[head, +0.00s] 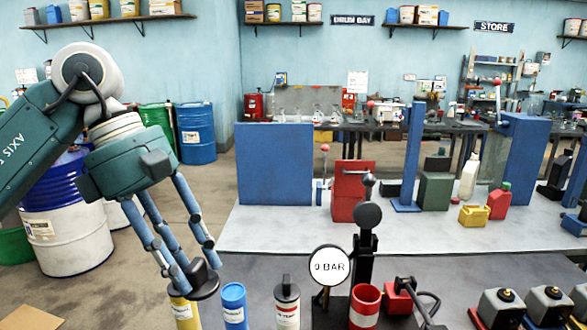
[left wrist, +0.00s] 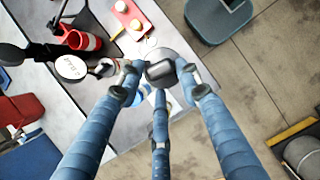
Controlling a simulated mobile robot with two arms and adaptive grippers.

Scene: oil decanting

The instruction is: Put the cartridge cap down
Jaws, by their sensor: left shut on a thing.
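My left gripper (head: 187,274) is shut on a dark round cap with a raised knob (head: 204,281), holding it at the bench's front left. The left wrist view also shows the cap (left wrist: 163,70) between the fingertips of the gripper. A yellow cartridge (head: 185,312) stands just below and left of it, its top hidden by the cap and fingers. A blue cartridge (head: 235,308) stands to the right, then a grey-white cartridge with a black top (head: 287,304). I cannot tell whether the cap touches the yellow cartridge. My right gripper is not in view.
A 0 BAR gauge (head: 329,266) on a black stand and a red cylinder (head: 365,306) are right of the cartridges. Drums (head: 65,235) stand on the floor at left.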

